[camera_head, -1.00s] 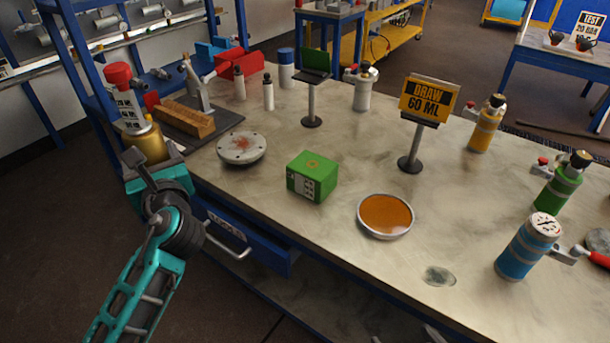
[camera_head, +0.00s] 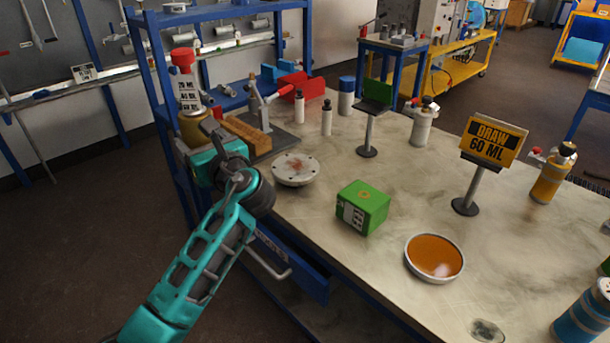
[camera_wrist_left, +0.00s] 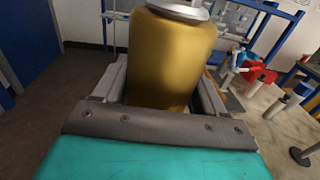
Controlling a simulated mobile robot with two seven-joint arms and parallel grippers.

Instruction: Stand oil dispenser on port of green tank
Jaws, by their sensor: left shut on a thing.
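My left gripper (camera_head: 203,143) is shut around a gold-bodied container (camera_head: 194,130), at the bench's left end in the head view. Above the gold body show a white labelled part and a red top (camera_head: 183,58); it looks like the oil dispenser, roughly upright. In the left wrist view the gold body (camera_wrist_left: 172,58) fills the space between the fingers, with a silver rim above. Its base is hidden by the gripper. I see no clear green tank; only a sliver of a green vessel (camera_head: 605,266) shows at the right edge. My right gripper is not in view.
On the bench (camera_head: 335,150) stand a flanged disc (camera_head: 296,169), a green box (camera_head: 363,206), an orange dish (camera_head: 434,257) and a "DRAW 60 ML" sign (camera_head: 493,140). A wooden block (camera_head: 246,134) lies near the gripper. A drawer handle (camera_head: 268,265) sticks out in front.

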